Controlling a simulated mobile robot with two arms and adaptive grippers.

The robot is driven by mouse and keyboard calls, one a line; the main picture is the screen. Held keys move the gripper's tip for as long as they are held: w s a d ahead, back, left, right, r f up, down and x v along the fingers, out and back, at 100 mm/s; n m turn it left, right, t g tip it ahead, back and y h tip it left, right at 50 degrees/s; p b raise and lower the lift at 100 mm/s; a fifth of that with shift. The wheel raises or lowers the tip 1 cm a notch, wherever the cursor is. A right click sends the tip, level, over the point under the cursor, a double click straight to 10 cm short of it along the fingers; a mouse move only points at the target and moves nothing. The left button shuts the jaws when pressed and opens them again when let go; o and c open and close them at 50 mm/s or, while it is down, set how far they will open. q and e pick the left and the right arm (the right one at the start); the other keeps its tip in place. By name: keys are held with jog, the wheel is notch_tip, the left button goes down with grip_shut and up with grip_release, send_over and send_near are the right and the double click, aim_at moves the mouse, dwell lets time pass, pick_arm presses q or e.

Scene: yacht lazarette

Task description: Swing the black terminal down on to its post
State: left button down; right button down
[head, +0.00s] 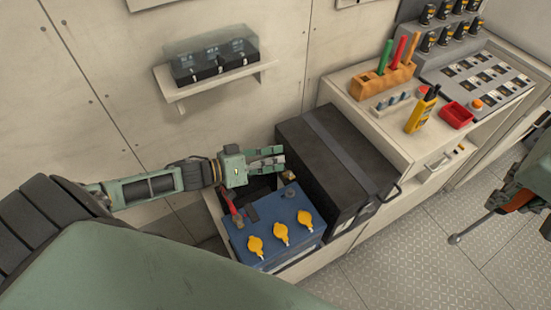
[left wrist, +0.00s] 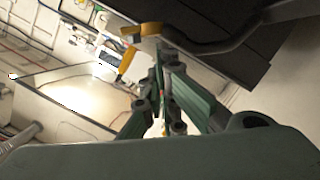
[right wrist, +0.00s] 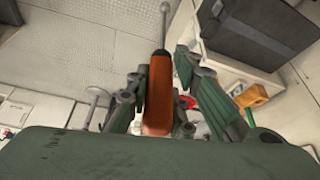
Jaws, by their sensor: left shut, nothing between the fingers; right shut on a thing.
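The blue battery (head: 270,232) sits in an open-topped box, with yellow caps on its top. A red terminal (head: 236,211) is at its left back edge. A round post (head: 290,193) shows at its right back. A small dark piece (head: 253,213) lies near the back edge; I cannot tell if it is the black terminal. My left gripper (head: 282,156) is shut and empty above the back of the battery, beside the black case. My right gripper (head: 500,200) is shut on an orange-handled tool (right wrist: 157,90) with a metal shaft, far to the right of the battery.
A large black case (head: 335,165) with a grey strap stands right of the battery. Behind it, a counter holds a wooden tool block (head: 380,80), a yellow meter (head: 421,112) and a red tray (head: 456,115). A wall shelf (head: 216,83) is above left. The floor at right is clear.

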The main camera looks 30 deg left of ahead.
aim_at(286, 175)
jog(key=shift+r, duration=0.1)
pick_arm(q)
jog(key=shift+d+f, duration=0.1)
jog(key=shift+f, duration=0.05)
pick_arm(e)
jog(key=shift+r+p, duration=0.45)
jog(key=shift+p, duration=0.05)
pick_arm(q)
jog(key=shift+m+y, duration=0.3)
jog(key=shift+m, duration=0.3)
jog(key=s+d+f, duration=0.2)
jog(key=d+f, duration=0.1)
jog(key=shift+d, duration=0.15)
pick_arm(e)
jog(key=shift+r, duration=0.15)
